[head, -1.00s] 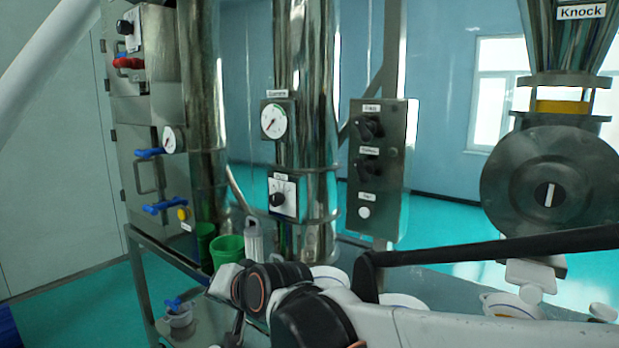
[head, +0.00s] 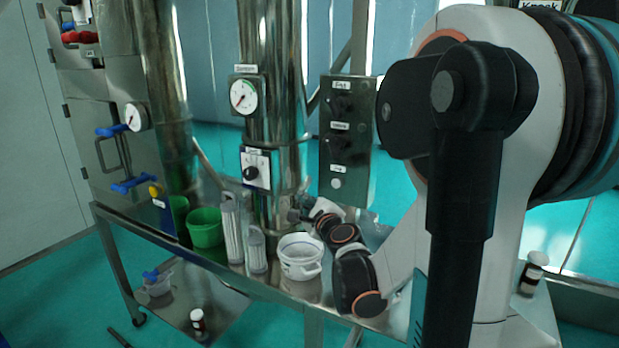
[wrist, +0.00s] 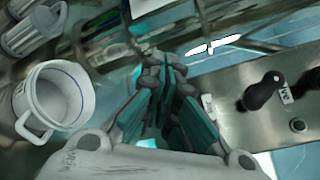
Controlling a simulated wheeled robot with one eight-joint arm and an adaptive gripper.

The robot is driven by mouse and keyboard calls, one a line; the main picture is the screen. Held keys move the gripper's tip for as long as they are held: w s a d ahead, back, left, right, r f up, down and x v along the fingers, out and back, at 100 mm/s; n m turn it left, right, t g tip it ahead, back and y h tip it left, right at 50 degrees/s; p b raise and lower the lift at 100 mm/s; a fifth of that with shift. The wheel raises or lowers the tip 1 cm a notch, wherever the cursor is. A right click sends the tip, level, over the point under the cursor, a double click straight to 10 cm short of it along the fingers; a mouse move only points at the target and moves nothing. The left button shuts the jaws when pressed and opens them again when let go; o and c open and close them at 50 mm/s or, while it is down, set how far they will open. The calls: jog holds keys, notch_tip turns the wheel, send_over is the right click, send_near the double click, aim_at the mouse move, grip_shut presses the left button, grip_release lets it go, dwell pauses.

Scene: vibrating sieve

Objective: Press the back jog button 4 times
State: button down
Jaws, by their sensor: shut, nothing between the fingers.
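A grey control box (head: 350,120) with two dark knobs hangs on a post in the head view. A small round white button (head: 336,183) sits low on it, under a label that seems to read Jog. My gripper (wrist: 166,65) is shut and empty in the wrist view, left of the panel and apart from the button. In the head view my gripper (head: 297,210) is small, below and left of the box.
A white handled pot (head: 300,258), clear cylinders (head: 231,230) and a green cup (head: 205,228) stand on the steel bench. The pot also shows in the wrist view (wrist: 30,105). A steel column with a gauge (head: 243,95) rises left of the box.

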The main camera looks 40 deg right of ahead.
aim_at(336, 183)
jog(key=shift+s+d+m+h, duration=0.3)
jog(key=shift+s+d+m, duration=0.5)
jog(key=shift+d, duration=0.15)
jog(key=shift+w, duration=0.1)
jog(key=w+d, duration=0.3)
jog(key=d, duration=0.5)
jog(key=shift+w, duration=0.15)
jog(key=shift+d, duration=0.15)
dwell(0.9)
jog(key=shift+w+d, duration=0.15)
jog(key=shift+d, duration=0.15)
jog(key=shift+w+d+r, duration=0.1)
jog(key=shift+w+d, duration=0.1)
jog(key=shift+d, duration=0.3)
dwell(0.8)
jog(key=shift+a, duration=0.1)
jog(key=shift+s+a+b, duration=0.35)
jog(key=shift+a, duration=0.45)
